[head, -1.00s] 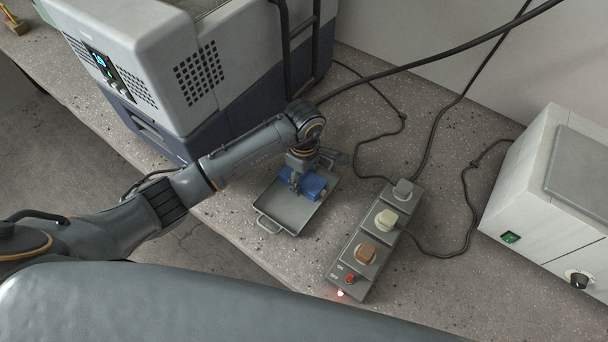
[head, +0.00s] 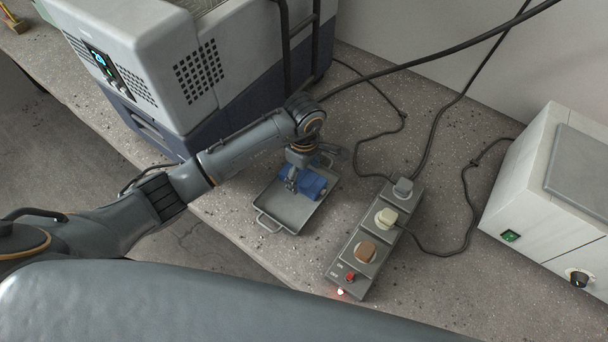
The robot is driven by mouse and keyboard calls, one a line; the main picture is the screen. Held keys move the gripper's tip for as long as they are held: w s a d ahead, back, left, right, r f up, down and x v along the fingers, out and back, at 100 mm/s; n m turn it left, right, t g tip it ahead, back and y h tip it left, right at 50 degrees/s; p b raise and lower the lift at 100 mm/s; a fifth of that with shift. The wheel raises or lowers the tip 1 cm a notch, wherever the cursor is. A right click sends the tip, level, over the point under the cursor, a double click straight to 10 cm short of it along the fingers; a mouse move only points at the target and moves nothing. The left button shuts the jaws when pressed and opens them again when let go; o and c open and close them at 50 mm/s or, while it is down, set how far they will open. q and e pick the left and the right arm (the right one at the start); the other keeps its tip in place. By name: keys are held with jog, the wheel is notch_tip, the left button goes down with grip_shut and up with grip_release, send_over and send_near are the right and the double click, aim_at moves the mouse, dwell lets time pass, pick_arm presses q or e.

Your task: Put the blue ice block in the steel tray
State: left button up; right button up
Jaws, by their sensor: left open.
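The blue ice block (head: 314,185) lies in the far part of the steel tray (head: 284,217), inside its walls. The tray sits flat on the concrete bench, with a wire handle at its near end. My left gripper (head: 292,184) points down over the tray, right at the block's left part. Its jaws are open, and they hide some of the block. I cannot tell whether a finger touches the block. My right gripper is not in view.
A power strip (head: 346,264) with several plugs and a red switch lies right of the tray. A large grey and blue cooler (head: 188,70) stands behind at left. A white box unit (head: 550,190) stands at right. Black cables cross the bench behind.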

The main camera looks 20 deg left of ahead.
aim_at(304, 177)
pick_arm(q)
notch_tip(304, 177, up, 11)
jog(key=b, duration=0.1)
jog(key=shift+f, duration=0.15)
dwell(0.5)
